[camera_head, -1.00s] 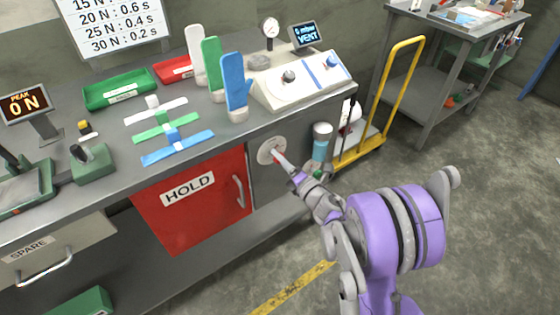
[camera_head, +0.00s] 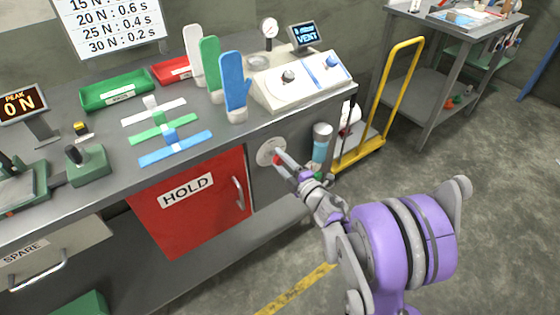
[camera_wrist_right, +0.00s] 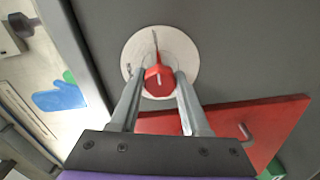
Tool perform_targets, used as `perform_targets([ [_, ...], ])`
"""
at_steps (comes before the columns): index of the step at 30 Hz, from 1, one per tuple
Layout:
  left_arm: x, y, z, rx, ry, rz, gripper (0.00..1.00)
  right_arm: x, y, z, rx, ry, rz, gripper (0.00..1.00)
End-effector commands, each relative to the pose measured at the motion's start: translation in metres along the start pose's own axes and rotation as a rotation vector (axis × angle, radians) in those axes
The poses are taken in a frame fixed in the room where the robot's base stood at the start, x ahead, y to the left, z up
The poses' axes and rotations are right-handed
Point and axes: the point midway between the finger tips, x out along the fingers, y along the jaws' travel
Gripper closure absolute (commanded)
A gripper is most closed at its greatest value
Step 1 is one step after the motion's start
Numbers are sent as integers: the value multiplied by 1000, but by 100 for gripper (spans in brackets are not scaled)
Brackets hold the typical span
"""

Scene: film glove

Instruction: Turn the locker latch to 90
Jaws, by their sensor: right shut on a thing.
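The locker latch is a red knob (camera_head: 276,160) on a round pale dial (camera_head: 264,152), set in the grey panel right of the red HOLD door (camera_head: 185,221). In the right wrist view the red knob (camera_wrist_right: 158,83) has its narrow end towards a thin dark mark on the dial (camera_wrist_right: 188,55). My right gripper (camera_head: 279,156) is at the dial, its two fingers shut on the knob, one on each side, in the wrist view (camera_wrist_right: 158,76). The fingers hide part of the knob in the head view. My left gripper is out of view.
The worktop edge and a white control box (camera_head: 300,82) are above the latch. The red door's handle (camera_head: 238,192) is close on the left. A blue-banded canister (camera_head: 320,145) and yellow trolley (camera_head: 385,110) stand to the right.

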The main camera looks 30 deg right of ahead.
Motion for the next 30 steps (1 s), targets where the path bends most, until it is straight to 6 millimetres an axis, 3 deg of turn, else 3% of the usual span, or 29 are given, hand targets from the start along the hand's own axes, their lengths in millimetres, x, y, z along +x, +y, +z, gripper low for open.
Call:
perform_targets([
  [13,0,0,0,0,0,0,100,0,0,0,11,-1,0,100],
  [14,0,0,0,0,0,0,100,0,0,0,11,-1,0,52],
  [18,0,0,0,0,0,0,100,0,0,0,10,-1,0,27],
  [30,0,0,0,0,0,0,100,-6,0,1,9,-1,0,24],
])
